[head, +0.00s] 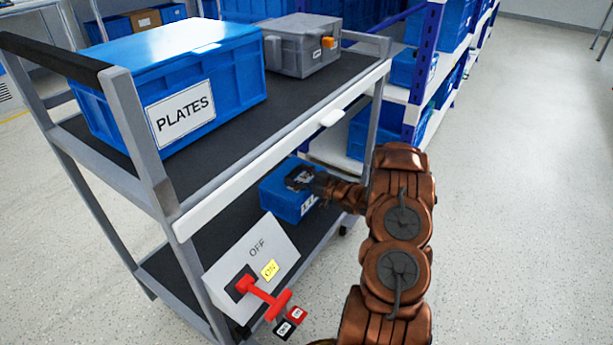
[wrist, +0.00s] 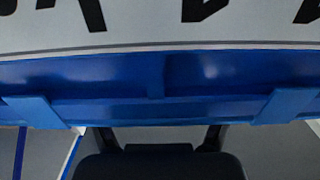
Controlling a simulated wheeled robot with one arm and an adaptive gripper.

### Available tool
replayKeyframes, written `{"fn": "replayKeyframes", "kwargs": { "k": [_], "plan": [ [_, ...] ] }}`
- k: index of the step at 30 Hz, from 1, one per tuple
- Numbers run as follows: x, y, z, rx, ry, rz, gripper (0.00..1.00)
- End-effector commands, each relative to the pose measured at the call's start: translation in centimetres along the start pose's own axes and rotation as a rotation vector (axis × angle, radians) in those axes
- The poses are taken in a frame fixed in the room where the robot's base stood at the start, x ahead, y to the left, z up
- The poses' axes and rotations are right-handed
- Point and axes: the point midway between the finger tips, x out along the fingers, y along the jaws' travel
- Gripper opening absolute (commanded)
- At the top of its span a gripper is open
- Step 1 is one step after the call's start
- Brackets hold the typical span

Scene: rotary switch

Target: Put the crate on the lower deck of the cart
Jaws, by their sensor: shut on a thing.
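The small blue crate (head: 283,204) with a white label is between the two decks of the grey cart (head: 186,225), over the far part of the dark lower deck (head: 208,243). My gripper (head: 300,178) reaches in from the right and is shut on the crate at its upper edge. I cannot tell whether the crate's base touches the deck. In the wrist view the crate (wrist: 150,108) fills the width, its white label with large black letters cut off at the top. Dark gripper parts (wrist: 155,150) show below it. The fingertips are hard to make out.
The upper deck carries a large blue crate labelled PLATES (head: 150,75) and a grey case (head: 303,45). A panel marked OFF and ON with a red lever (head: 262,290) is at the cart's near end. Shelving with blue bins (head: 412,65) stands behind. Floor at right is clear.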

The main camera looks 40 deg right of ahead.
Motion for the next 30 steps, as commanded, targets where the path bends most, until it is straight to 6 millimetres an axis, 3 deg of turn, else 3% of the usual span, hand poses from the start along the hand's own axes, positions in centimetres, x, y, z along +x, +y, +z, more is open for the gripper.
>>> {"fn": "replayKeyframes", "kwargs": {
  "k": [4, 13, 26, 27, 30],
  "plan": [
    [0.1, 0.0, 0.2, -0.002, 0.004, 0.001, 0.13],
    [0.1, 0.1, 3.1, -0.004, 0.005, 0.001, 0.13],
    [0.1, 0.1, 3.4, -0.004, 0.005, 0.0, 0.13],
    [0.1, 0.0, 3.5, -0.004, 0.004, 0.0, 0.85],
    [0.1, 0.0, 3.5, -0.003, 0.003, 0.0, 0.95]
  ]
}}
